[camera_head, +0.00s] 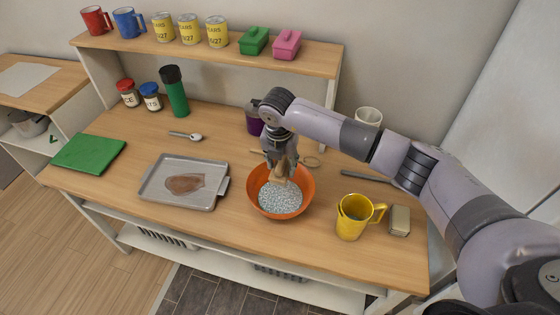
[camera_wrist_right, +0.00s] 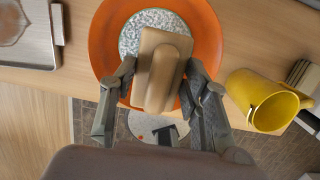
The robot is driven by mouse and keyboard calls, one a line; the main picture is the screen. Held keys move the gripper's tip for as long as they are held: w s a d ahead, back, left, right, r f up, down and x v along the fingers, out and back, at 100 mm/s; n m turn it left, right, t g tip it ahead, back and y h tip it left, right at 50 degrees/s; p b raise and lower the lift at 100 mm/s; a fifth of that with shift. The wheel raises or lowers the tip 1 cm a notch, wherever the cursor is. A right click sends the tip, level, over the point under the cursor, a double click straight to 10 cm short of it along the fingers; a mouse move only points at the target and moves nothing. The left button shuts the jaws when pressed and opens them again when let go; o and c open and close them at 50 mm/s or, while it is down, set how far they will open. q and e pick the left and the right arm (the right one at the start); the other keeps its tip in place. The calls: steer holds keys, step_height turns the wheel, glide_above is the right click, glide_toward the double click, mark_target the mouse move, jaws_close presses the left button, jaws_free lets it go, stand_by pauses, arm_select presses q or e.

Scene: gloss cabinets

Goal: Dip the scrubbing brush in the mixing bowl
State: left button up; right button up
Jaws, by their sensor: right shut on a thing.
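The orange mixing bowl (camera_head: 310,194) stands on the wooden counter and holds a speckled grey-white filling (camera_head: 281,198). My right gripper (camera_head: 281,165) points down over the bowl's back part. It is shut on the tan wooden scrubbing brush (camera_head: 278,178). In the right wrist view the brush (camera_wrist_right: 163,70) sits between the two fingers, in front of the bowl (camera_wrist_right: 205,32) and its filling (camera_wrist_right: 140,22). The brush's bristles are hidden, and I cannot tell whether they touch the filling. My left gripper is not in view.
A yellow mug (camera_head: 350,220) and a small box (camera_head: 399,220) stand right of the bowl. A grey tray (camera_head: 210,192) with a brown item lies left. A purple container (camera_head: 253,122) stands behind. The shelf above carries mugs, cans and boxes. The counter's front edge lies close below the bowl.

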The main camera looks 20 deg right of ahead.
steer(key=shift+w+a+f+b, duration=0.1)
steer(key=shift+f+b, duration=0.15)
steer(key=shift+f, duration=0.2)
steer(key=shift+w+a+f+b, duration=0.1)
steer(key=shift+f+b, duration=0.1)
steer(key=shift+f, duration=0.25)
steer(key=shift+d+f+b, duration=0.1)
steer(key=shift+f+b, duration=0.4)
steer(key=shift+f, duration=0.25)
step_height(320, 180, down, 9)
steer(key=b, duration=0.7)
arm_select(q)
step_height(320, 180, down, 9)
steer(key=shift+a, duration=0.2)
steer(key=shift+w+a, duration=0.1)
arm_select(e)
step_height(320, 180, up, 8)
steer(key=p, duration=0.5)
steer(key=shift+f, duration=0.2)
steer(key=shift+r+p, duration=1.5)
steer(key=shift+r, duration=0.9)
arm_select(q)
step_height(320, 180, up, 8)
arm_select(e)
steer(key=shift+s, duration=0.1)
